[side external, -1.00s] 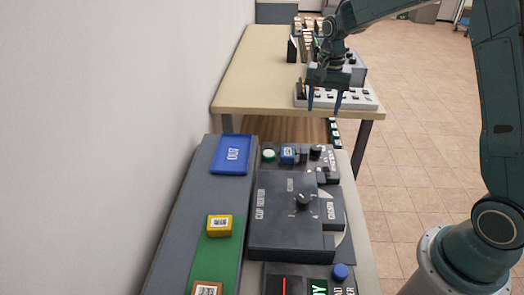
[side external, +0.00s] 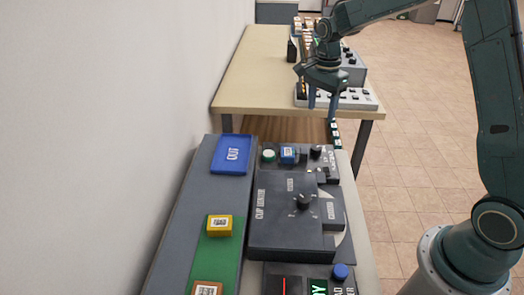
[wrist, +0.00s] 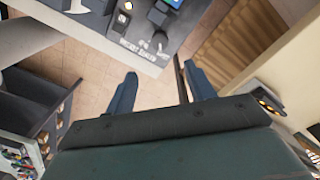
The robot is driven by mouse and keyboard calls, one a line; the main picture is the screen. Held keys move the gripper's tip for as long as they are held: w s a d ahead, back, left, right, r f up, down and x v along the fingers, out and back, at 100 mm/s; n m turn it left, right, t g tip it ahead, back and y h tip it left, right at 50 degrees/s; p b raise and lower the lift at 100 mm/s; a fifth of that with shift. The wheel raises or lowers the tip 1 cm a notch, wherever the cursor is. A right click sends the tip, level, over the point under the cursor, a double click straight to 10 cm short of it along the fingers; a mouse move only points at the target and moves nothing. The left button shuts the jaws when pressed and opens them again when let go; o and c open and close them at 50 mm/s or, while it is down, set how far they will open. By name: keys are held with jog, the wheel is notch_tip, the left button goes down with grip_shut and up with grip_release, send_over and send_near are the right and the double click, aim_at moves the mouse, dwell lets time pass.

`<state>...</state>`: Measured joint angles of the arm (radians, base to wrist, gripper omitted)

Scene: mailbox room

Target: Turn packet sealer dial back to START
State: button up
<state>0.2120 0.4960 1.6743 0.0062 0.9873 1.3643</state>
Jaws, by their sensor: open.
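The small dark panel (side external: 328,172) behind the large dark machine carries a black dial (side external: 316,152), a blue unit and a pale green button. Its side lettering is too small to read surely; I take it as the packet sealer. The dial's pointer setting cannot be told. My gripper (side external: 322,107) is open and empty, fingers pointing down, above and beyond this panel near the far table's front edge. In the wrist view my open fingers (wrist: 161,88) have floor between them, and a lettered dark panel (wrist: 138,50) lies above them in the picture.
The large dark machine (side external: 275,225) has its own dial (side external: 303,199). A blue OUT tray (side external: 232,154) and a yellow box (side external: 219,225) lie on the left strip. A grey switch panel (side external: 350,98) stands on the far table (side external: 250,75). A blue knob (side external: 341,271) is in front.

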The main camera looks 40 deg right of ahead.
aim_at(316, 147)
notch_tip(316, 147, down, 14)
jog(key=shift+s+r, duration=0.1)
jog(key=shift+r, duration=0.1)
dwell(0.5)
jog(key=shift+c, duration=0.4)
jog(key=c, duration=0.9)
jog(key=shift+n, duration=1.6)
jog(key=shift+r, duration=0.1)
jog(key=o, duration=1)
